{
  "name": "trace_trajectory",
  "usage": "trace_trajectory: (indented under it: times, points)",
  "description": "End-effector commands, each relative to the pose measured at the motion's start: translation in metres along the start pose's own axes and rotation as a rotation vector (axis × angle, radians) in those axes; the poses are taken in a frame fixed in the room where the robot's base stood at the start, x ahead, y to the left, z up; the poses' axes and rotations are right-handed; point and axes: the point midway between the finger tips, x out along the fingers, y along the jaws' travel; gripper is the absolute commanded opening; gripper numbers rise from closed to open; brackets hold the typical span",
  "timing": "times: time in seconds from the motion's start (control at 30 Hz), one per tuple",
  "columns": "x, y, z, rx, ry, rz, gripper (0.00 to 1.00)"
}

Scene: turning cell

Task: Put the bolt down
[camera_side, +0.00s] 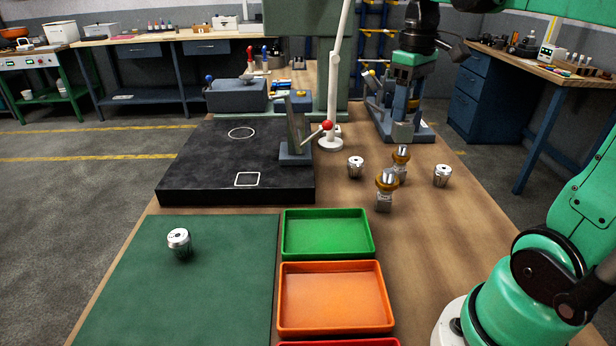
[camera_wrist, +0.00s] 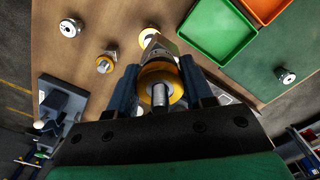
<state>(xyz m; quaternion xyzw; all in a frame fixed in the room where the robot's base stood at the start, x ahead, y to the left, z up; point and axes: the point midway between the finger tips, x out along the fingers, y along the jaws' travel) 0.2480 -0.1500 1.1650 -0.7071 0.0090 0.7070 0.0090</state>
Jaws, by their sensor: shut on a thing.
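My gripper (camera_side: 404,118) hangs at the back right of the bench in the side view. In the wrist view its two dark fingers (camera_wrist: 159,80) are shut on the bolt (camera_wrist: 161,94), which has a silver pin, a brass collar and a grey body. In the side view the bolt's grey lower end (camera_side: 403,132) shows under the fingers; its collar is hidden. The bolt looks held above the bench, though the exact gap cannot be told. Two similar brass-collared pieces stand upright on the wood, one nearer (camera_side: 386,190) and one just behind it (camera_side: 401,161).
Silver cylinders stand on the wood, left (camera_side: 356,168) and right (camera_side: 442,176), and on the green mat (camera_side: 179,241). Empty green (camera_side: 327,236) and orange (camera_side: 334,300) trays lie in front. A black plate (camera_side: 205,160) carries a red-knobbed fixture (camera_side: 296,135). Another fixture (camera_side: 373,105) stands behind my gripper.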

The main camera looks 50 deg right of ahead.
Motion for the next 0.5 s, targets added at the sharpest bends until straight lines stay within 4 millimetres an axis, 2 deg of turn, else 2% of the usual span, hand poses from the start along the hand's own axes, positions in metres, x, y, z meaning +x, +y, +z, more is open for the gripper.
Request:
trace_trajectory:
  times: [0.03,0.1,0.27,0.4,0.5]
  points:
    - [0.005,-0.019,-0.018,-0.021,0.000,0.000,0.00]
    - [0.012,-0.044,-0.037,-0.026,0.000,0.000,0.00]
    - [0.027,-0.104,-0.071,-0.072,0.000,0.000,0.00]
    - [0.041,-0.150,-0.101,-0.282,0.000,0.000,0.00]
    - [0.049,-0.166,-0.121,-0.517,0.000,0.000,0.00]
